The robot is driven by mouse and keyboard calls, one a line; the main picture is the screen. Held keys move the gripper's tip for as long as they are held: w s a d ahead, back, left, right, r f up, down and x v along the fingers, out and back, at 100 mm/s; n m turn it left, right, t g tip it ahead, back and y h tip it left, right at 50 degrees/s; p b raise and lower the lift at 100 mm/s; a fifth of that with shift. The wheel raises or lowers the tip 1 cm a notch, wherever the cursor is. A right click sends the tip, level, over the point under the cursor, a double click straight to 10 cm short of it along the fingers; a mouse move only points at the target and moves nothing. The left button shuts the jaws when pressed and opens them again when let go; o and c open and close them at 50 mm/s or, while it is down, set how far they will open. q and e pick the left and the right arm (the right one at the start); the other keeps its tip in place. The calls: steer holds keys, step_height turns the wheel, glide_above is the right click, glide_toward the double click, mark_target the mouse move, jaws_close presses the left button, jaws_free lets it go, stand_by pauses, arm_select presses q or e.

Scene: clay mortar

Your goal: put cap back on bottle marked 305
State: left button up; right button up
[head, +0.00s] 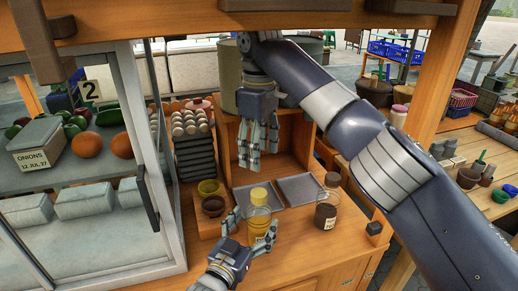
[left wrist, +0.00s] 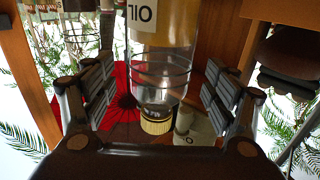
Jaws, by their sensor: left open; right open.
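A clear bottle with yellow contents (head: 258,222) stands upright on the wooden counter with a yellow cap (head: 258,196) at its top. In the left wrist view the bottle (left wrist: 160,65) appears inverted, with its label reading OIL and the gold cap (left wrist: 157,124) at its neck. My left gripper (head: 250,231) is open, its fingers to either side of this bottle. A dark-filled bottle (head: 327,207) with a pale label stands to the right. I cannot read 305 on either bottle. My right gripper (head: 258,145) is open and empty, hanging fingers down above the counter's back.
Two grey trays (head: 298,189) lie behind the bottles. Small bowls (head: 213,205) stand at left, near a rack of eggs (head: 190,122). A glass case (head: 90,220) with produce borders the left. My right arm crosses the view's right side.

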arm_select(q)
steer(key=v, duration=0.8)
steer(key=shift+s, duration=0.15)
steer(key=shift+a, duration=0.1)
